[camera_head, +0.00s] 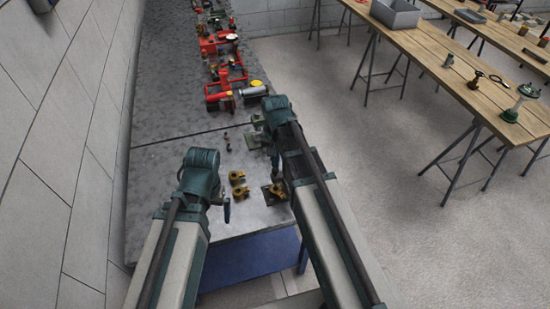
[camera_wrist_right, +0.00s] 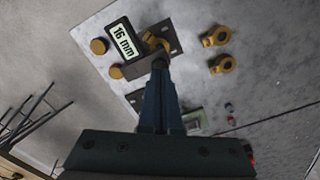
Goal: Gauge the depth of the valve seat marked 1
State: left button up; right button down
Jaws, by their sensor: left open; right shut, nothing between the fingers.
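In the right wrist view, my right gripper (camera_wrist_right: 159,66) is shut with nothing between its fingers. Its tips are at the edge of a dark plate (camera_wrist_right: 135,70), beside a brass fitting (camera_wrist_right: 150,41); I cannot tell whether they touch. A display (camera_wrist_right: 124,43) there reads "16 mm". Two round brass parts, one upper (camera_wrist_right: 97,46) and one lower (camera_wrist_right: 115,71), show left of it. Two loose brass fittings, (camera_wrist_right: 216,36) and (camera_wrist_right: 222,63), lie to the right. No mark 1 is readable.
The grey bench (camera_head: 175,160) runs away from me, with red pump parts (camera_head: 222,75) at its far end. Small fittings (camera_head: 228,142) stand midway. A wall (camera_head: 55,150) borders the left. A wooden table (camera_head: 440,55) is across the floor; the bench's left part is clear.

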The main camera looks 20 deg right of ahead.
notch_tip(320, 180, up, 6)
jog(key=p, duration=0.5)
jog(key=shift+f, duration=0.25)
jog(key=shift+s+a+f+b, duration=0.15)
jog(key=shift+f+b, duration=0.1)
jog(key=shift+b, duration=0.05)
jog(key=s+a+f+n+h+b, duration=0.1)
jog(key=s+a+f+n+b, duration=0.8)
jog(key=s, duration=0.5)
jog(key=shift+a+f+b, duration=0.6)
jog(key=shift+f+b, duration=0.35)
jog(key=shift+b, duration=0.05)
